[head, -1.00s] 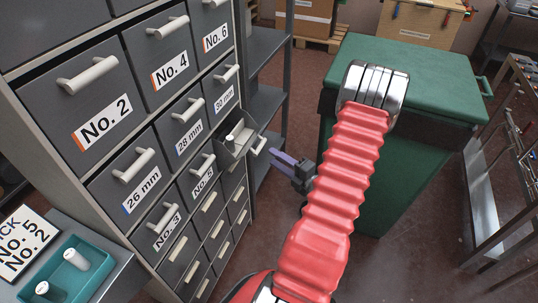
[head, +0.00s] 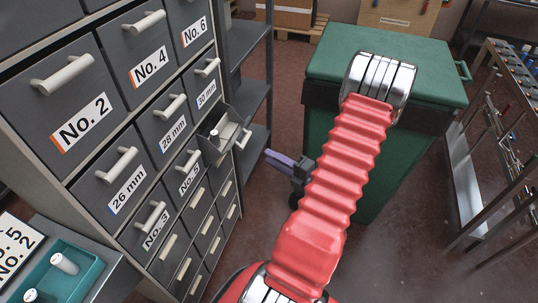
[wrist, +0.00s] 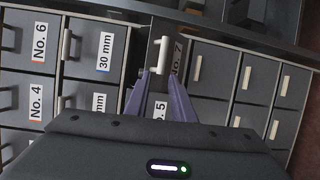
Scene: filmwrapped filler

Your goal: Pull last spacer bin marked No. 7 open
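The No. 7 bin stands partly pulled out of the grey drawer cabinet, below the 30 mm drawer. In the head view its open top (head: 222,133) shows small pale parts inside, and its label is turned away. The wrist view shows its No. 7 label (wrist: 177,54) and pale handle (wrist: 163,55). The handle also shows in the head view (head: 243,139). My gripper (head: 266,153) is just right of the handle, with a small gap. In the wrist view the purple fingers (wrist: 160,72) are spread, empty, and line up below the handle.
Other shut drawers, such as No. 5 (head: 188,173) and 30 mm (head: 206,88), surround the bin. A green lidded container (head: 405,150) stands right of my arm. A teal tray (head: 85,277) is at lower left. A rack (head: 495,170) stands far right. Bare floor shows between cabinet and container.

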